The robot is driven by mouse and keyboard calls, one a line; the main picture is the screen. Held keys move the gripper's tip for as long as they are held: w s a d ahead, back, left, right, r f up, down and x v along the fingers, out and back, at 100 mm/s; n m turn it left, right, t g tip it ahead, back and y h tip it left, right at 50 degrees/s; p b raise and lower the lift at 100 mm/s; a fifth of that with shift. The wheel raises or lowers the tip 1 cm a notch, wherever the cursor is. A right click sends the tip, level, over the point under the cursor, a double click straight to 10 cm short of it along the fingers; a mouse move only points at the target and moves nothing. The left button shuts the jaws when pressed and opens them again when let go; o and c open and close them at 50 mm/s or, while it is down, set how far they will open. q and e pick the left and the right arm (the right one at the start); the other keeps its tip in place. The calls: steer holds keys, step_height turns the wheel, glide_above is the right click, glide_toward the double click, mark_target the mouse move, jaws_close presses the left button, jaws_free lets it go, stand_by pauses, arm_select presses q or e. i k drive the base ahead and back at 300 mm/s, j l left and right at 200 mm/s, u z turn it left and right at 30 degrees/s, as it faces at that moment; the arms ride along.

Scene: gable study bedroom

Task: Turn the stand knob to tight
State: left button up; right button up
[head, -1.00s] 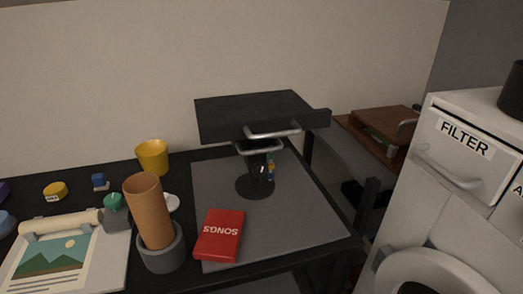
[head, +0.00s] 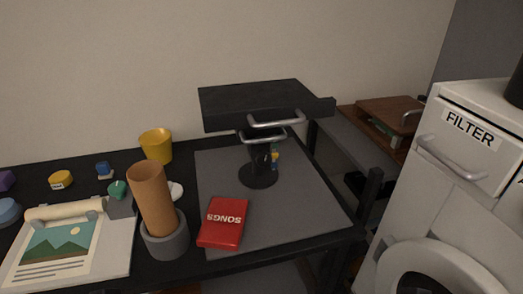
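A black stand (head: 258,177) with a round base and a short column stands on the grey mat (head: 325,212) on the black table. It carries a wide dark box-like top (head: 255,99) with a silver handle. A second silver handle sits lower, at the column. A small blue and yellow piece (head: 275,160) shows at the right side of the column; I cannot tell whether it is the knob. No setting mark is readable. Neither of my grippers is in view.
A red SONGS book (head: 223,222) lies in front of the stand. A brown cylinder (head: 151,200) in a grey holder, a yellow cup (head: 156,146) and a picture board (head: 60,252) are to the left. A white FILTER cabinet (head: 470,160) stands at right.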

mark_target(264, 159)
steer(key=k+j+u, duration=0.1)
steer(key=u, duration=0.35)
steer(key=k+j+u, duration=0.2)
steer(key=u, duration=0.3)
steer(key=k, duration=0.1)
